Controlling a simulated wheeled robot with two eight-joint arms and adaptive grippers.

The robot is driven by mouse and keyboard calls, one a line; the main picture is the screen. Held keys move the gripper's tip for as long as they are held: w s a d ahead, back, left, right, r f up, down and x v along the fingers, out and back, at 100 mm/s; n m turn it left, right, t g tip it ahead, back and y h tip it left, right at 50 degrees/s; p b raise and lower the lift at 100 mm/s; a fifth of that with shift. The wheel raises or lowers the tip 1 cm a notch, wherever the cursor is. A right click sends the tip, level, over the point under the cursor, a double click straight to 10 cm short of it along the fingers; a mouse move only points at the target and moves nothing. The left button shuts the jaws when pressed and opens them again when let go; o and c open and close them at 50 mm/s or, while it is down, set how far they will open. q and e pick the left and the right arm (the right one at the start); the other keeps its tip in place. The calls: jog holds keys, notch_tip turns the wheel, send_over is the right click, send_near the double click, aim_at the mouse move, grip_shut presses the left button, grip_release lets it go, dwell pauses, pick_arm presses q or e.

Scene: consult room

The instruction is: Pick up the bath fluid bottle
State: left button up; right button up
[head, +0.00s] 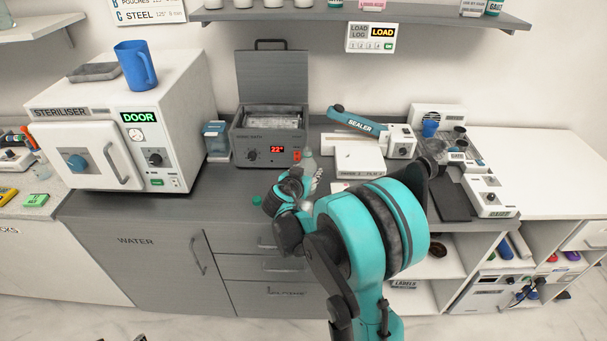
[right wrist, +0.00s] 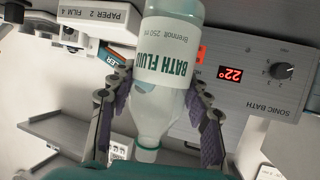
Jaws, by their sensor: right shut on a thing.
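The bath fluid bottle (right wrist: 165,60) is white and clear, with a green-lettered label, and fills the middle of the right wrist view. In the head view its pale upper part (head: 311,163) shows just behind my right gripper (head: 298,184), in front of the sonic bath. My right gripper (right wrist: 162,108) is shut on the bottle, one padded finger on each side of its narrowing part. The lower part of the bottle is hidden by the gripper in the head view. I cannot tell whether it touches the counter. My left gripper is not clearly in view.
The grey sonic bath (head: 269,155) reads 22° behind the bottle. A sealer (head: 402,141) and white boxes stand to the right. The steriliser (head: 125,120) with a blue mug (head: 135,66) is at left.

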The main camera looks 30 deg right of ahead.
jog(key=s+d+r+p, duration=0.3)
jog(key=s+d+r, duration=0.2)
jog(key=s, duration=0.3)
jog(key=shift+s+d+r, duration=0.3)
jog(key=shift+s+r, duration=0.05)
jog(key=shift+r, duration=0.2)
dwell(0.6)
